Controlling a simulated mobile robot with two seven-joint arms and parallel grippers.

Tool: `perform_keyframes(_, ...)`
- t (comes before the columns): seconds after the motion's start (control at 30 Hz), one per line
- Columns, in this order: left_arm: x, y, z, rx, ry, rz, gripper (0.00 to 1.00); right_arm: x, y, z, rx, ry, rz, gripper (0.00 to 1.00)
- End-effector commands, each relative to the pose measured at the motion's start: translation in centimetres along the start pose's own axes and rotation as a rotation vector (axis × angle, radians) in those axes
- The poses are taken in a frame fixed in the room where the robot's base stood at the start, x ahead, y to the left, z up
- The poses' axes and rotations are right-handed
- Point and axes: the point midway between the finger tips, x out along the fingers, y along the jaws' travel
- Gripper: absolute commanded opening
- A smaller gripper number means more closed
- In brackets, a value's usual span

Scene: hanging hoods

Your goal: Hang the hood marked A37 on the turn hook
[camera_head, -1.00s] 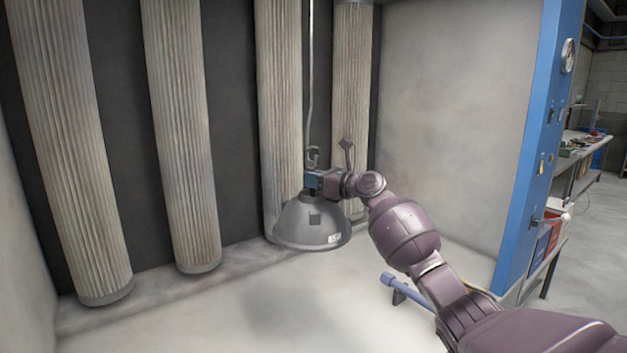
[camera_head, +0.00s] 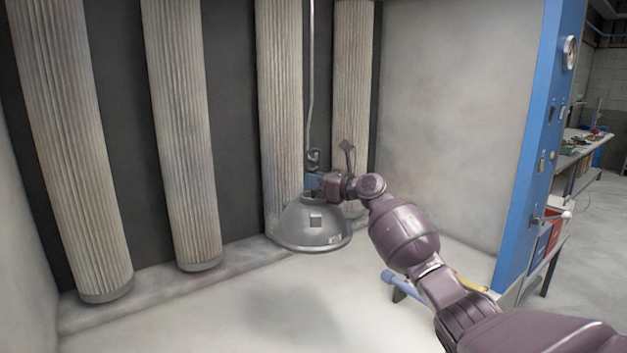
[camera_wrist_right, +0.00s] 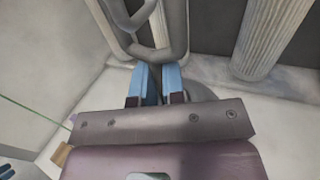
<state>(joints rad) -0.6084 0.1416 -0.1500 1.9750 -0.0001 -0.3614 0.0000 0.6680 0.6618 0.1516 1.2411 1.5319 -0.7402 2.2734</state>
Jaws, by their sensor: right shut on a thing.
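The grey dome-shaped hood (camera_head: 312,228) hangs from my right gripper (camera_head: 313,182) in the head view, upright, with a small pale label near its lower right rim. The label is too small to read. The turn hook (camera_head: 313,157) hangs at the end of a thin rod, directly above the gripper. In the right wrist view the blue fingers of my right gripper (camera_wrist_right: 155,82) are close together, with large grey metal loops (camera_wrist_right: 150,48) just beyond their tips. I cannot tell whether the hood's top is on the hook. My left gripper is in neither view.
Tall pleated filter columns (camera_head: 182,130) stand along the dark back wall. A pale side wall (camera_head: 450,110) and a blue post (camera_head: 530,150) are on the right, with a workbench (camera_head: 580,145) beyond. The pale booth floor (camera_head: 190,310) is clear at left.

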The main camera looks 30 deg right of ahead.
Motion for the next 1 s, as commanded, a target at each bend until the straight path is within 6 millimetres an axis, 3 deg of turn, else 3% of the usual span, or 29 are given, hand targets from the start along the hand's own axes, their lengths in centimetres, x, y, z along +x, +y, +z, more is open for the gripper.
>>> perform_keyframes(1.0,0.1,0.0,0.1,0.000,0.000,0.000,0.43,0.0,0.0,-1.3,0.000,-0.002,0.000,0.00)
